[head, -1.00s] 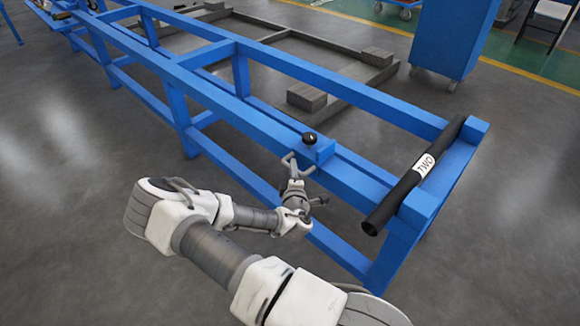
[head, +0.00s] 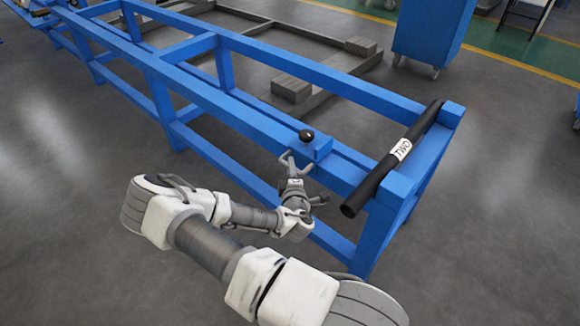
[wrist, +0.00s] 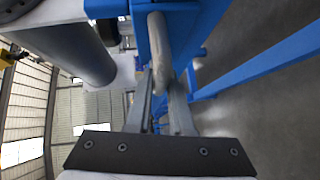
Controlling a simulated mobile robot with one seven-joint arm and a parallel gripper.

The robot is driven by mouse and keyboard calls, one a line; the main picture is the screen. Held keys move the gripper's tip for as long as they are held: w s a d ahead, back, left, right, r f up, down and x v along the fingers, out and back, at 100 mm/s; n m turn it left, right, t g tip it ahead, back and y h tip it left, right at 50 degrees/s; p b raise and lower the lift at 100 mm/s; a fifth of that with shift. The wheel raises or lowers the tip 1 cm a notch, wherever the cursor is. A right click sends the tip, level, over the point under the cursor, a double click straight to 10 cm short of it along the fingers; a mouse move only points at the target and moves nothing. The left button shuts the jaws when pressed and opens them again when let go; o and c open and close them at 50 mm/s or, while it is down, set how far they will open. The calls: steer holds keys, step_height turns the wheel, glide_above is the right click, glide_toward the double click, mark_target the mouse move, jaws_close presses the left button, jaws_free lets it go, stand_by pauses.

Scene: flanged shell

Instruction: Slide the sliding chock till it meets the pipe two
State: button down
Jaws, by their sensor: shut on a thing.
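The sliding chock (head: 317,147) is a small blue block with a black knob (head: 306,136) on the near rail of the blue frame. Pipe two (head: 421,126) is a black tube with a white "TWO" label, lying across the frame's right end. A clear stretch of rail separates chock and pipe. My gripper (head: 297,163) is at the near side of the chock. In the wrist view, its fingers (wrist: 161,100) are on either side of a grey rounded bar (wrist: 159,45), which looks like the chock's handle. The exact contact is partly hidden.
The long blue frame (head: 215,107) runs from upper left to lower right. Grey beams and a block (head: 291,88) lie on the floor behind it. A blue cabinet (head: 432,35) stands at the back right.

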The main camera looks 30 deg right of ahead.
steer(key=c, duration=0.8)
jaws_free()
steer(key=shift+s+a, duration=0.1)
